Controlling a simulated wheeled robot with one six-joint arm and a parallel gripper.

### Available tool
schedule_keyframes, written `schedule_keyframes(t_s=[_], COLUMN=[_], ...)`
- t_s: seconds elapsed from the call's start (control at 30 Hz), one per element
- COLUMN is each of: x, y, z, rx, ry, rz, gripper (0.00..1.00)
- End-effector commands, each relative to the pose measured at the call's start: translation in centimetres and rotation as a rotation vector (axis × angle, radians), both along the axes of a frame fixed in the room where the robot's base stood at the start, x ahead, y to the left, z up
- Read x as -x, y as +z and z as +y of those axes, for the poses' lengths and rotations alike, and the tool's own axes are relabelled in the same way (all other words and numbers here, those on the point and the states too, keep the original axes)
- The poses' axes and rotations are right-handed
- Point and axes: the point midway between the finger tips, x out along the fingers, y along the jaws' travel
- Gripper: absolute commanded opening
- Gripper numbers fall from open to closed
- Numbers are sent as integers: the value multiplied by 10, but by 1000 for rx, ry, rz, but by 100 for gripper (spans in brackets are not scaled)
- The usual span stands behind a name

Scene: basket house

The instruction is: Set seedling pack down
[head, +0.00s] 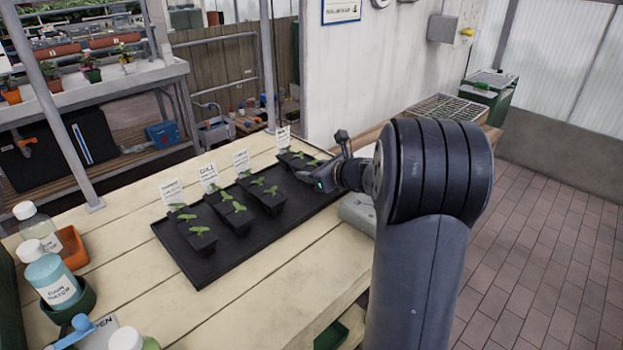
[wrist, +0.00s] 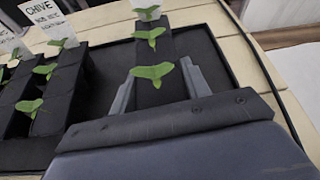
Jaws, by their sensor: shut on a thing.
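My gripper (wrist: 158,88) is shut on a black seedling pack (wrist: 160,94), with one finger on each side. The pack carries small green seedlings in a row. In the head view the held pack (head: 303,166) is at the far right end of a black tray (head: 200,272), and my gripper (head: 318,181) reaches it from the right. It is over or on the tray; I cannot tell whether its base touches. Several other packs stand in the tray to its left, including one (head: 201,236) at the near end. White labels stand behind the packs; one (wrist: 42,10) reads CHIVE.
The tray lies on a pale wooden table (head: 130,265). A grey block (head: 357,213) is at the right edge. Bare tabletop lies in front of the tray.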

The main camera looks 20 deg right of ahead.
Motion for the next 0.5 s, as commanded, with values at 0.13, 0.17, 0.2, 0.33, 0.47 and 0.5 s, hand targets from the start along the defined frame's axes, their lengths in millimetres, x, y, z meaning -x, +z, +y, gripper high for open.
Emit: schedule_keyframes(t_s=[0.13, 0.17, 0.2, 0.33, 0.47, 0.5], x=[0, 0, 0, 0, 0, 0], y=[-10, -10, -10, -9, -14, -13], z=[0, 0, 0, 0, 0, 0], rx=[0, 0, 0, 1, 0, 1], ry=[-1, 0, 0, 0, 0, 0], rz=[-2, -2, -2, -3, -2, -1], gripper=[18, 18, 18, 18, 18, 46])
